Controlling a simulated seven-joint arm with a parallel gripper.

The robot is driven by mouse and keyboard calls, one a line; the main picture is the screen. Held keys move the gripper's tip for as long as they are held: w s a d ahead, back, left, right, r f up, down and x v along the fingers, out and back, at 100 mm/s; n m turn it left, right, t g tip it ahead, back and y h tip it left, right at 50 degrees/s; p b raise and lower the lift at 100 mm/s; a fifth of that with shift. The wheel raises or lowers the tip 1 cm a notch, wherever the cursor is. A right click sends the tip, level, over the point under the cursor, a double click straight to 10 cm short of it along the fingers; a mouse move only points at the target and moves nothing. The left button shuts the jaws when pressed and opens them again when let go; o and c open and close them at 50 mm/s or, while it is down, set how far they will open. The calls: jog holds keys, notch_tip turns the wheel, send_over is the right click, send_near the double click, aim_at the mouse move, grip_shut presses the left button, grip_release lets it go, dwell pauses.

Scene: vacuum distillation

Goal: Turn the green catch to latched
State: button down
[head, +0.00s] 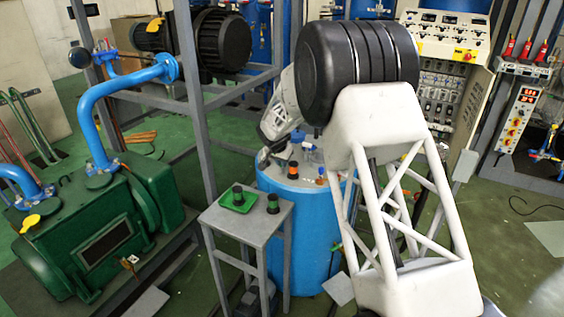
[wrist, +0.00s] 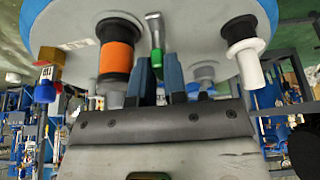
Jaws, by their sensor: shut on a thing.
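The green catch (wrist: 156,56) hangs from the pale round lid (wrist: 190,55) in the wrist view, with a metal stem above its green end. My gripper (wrist: 160,64) has its two blue-grey fingers on either side of the green end and is shut on it. In the head view my gripper (head: 263,158) is at the left rim of the top of the blue drum (head: 292,235). The catch cannot be made out there, and my arm covers part of the drum. I cannot tell which setting the catch is in.
An orange-and-black fitting (wrist: 117,58) stands close beside the fingers, and a black-and-white fitting (wrist: 243,48) is on the other side. A small grey table (head: 262,215) with a green tray (head: 249,206) stands in front of the drum. A grey frame post (head: 195,110) rises to its left.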

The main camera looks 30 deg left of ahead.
jog(key=shift+n, duration=0.3)
jog(key=shift+d+n+y, duration=0.2)
jog(key=shift+n+y, duration=0.6)
jog(key=shift+n, duration=1.1)
jog(key=c, duration=1.4)
grip_release()
jog(key=shift+c, duration=0.2)
jog(key=shift+a+m, duration=0.1)
jog(key=shift+m, duration=0.5)
